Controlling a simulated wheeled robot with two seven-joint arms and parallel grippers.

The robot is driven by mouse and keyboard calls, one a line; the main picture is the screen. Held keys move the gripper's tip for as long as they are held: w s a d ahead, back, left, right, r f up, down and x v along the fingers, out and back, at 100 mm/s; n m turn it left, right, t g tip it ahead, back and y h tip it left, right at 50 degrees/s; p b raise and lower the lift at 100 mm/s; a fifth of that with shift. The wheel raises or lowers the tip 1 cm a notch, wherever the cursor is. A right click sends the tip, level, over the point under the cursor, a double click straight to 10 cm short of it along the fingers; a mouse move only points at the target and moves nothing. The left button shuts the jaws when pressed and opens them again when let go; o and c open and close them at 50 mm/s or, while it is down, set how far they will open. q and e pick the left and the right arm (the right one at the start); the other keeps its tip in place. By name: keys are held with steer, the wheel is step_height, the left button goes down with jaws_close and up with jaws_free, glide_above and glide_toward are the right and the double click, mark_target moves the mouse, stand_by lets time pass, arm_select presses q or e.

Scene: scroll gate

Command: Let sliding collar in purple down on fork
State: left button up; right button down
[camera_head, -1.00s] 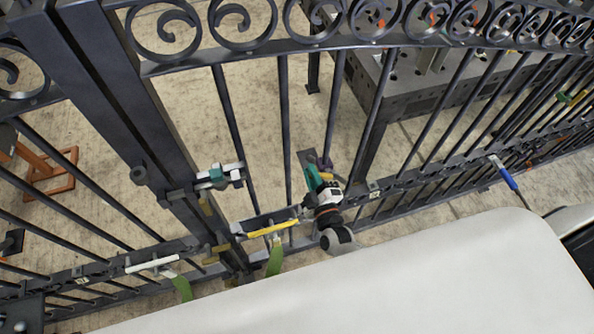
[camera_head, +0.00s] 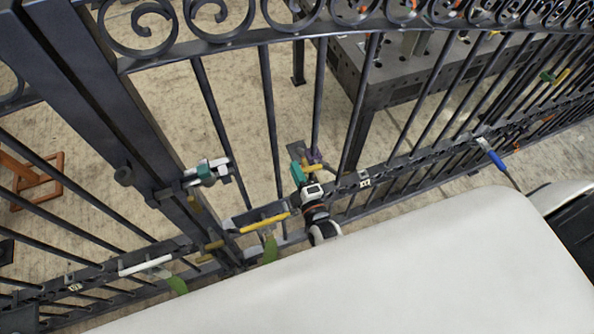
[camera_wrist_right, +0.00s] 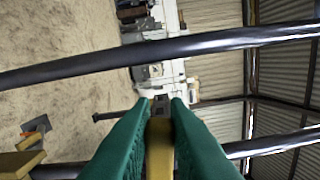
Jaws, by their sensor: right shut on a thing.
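My right gripper (camera_head: 298,173), with teal fingers, is beside the gate's upright bars, just above the middle rail. In the right wrist view the teal fingers are shut on a yellow bar (camera_wrist_right: 160,150). In the head view a small purple piece (camera_head: 314,155), which looks like the sliding collar, sits by the fingertips at an upright bar, with a bit of yellow beside it. Whether the held yellow bar is joined to it, I cannot tell. The fork cannot be made out clearly; the fingers and rail hide that spot. My left gripper is not in view.
The dark gate post (camera_head: 110,130) and a latch with a teal part (camera_head: 207,172) stand left of the gripper. A yellow handle (camera_head: 265,223) is on the rail. A blue-handled piece (camera_head: 496,160) is farther right. A perforated metal table (camera_head: 395,75) stands behind the gate.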

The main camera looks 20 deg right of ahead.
steer(key=c, duration=1.4)
jaws_free()
steer(key=s+b, duration=0.1)
steer(key=s, duration=1.1)
steer(key=shift+b, duration=0.3)
steer(key=shift+c, duration=0.4)
